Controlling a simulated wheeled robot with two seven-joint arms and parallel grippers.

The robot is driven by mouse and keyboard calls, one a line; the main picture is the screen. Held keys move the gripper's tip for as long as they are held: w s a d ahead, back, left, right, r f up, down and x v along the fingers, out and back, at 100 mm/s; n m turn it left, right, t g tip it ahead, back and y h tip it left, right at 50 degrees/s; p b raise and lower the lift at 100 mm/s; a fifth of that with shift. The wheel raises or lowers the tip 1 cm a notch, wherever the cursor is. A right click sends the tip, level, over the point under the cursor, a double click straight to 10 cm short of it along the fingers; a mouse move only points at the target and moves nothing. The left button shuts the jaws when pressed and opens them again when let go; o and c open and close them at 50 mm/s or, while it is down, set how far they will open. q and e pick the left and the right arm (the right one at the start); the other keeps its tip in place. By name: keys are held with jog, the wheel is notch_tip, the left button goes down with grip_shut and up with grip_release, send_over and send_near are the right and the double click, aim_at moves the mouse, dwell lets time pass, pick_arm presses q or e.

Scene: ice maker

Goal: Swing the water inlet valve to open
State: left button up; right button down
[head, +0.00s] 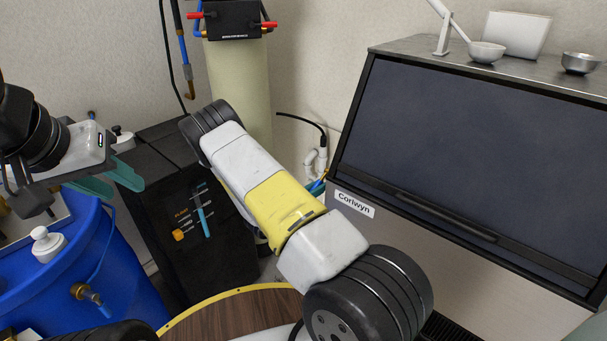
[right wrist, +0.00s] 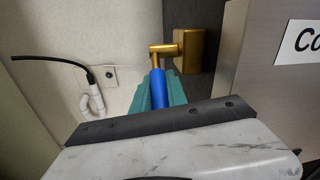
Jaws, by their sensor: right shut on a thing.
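The water inlet valve shows in the right wrist view as a brass fitting (right wrist: 188,50) beside the machine's side panel. A brass stem bends down from it into a blue lever handle (right wrist: 158,88). My right gripper (right wrist: 159,92) has its teal fingers on both sides of the blue handle and is shut on it. In the head view my right forearm covers most of this spot; only a bit of blue and teal shows past it. My left gripper (head: 108,183) is at the left in the head view, its teal fingers apart and empty, above the blue barrel.
The ice maker (head: 470,150) labelled Corlwyn fills the right, with a scoop and bowls on top. A blue barrel (head: 60,270) and black cabinet (head: 165,150) stand left. A pale filter tank (head: 238,85) is behind. A white pipe (right wrist: 93,100) and black cable run along the wall.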

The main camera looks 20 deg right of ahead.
jog(key=shift+r, duration=0.1)
dwell(0.8)
jog(key=shift+s+a+r+g+y, duration=0.1)
jog(key=shift+a+r+g+y, duration=0.25)
jog(key=shift+y, duration=0.45)
jog(key=y, duration=0.1)
jog(key=r+g+y, duration=0.1)
jog(key=y, duration=0.1)
jog(key=shift+s+a+r+g+y, duration=0.2)
jog(key=shift+a+r+g+y, duration=0.1)
jog(key=shift+g+y, duration=0.1)
jog(key=c, duration=1.6)
grip_release()
jog(key=shift+d, duration=0.1)
jog(key=v, duration=0.8)
